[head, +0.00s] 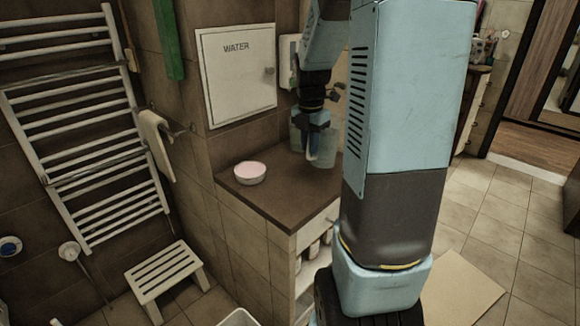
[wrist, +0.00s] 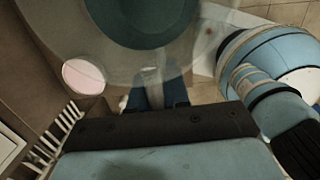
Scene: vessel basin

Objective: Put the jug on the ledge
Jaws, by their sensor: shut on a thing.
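The jug (head: 327,152) is a see-through, teal-tinted vessel at the back right of the brown ledge (head: 285,186) in the head view. My gripper (head: 316,130) points down and is shut on it, at what looks like its handle. My arm partly hides that area. In the wrist view the jug (wrist: 145,22) fills the top, with its round teal inside showing, and the gripper (wrist: 155,97) is at its near side. I cannot tell whether the jug's base touches the ledge or hangs just above it.
A white bowl with pink contents (head: 250,173) stands on the ledge's left part. A white cabinet door marked WATER (head: 237,72) is on the wall behind. A slatted stool (head: 165,274) and a towel rail (head: 80,120) are at left. The ledge's front middle is clear.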

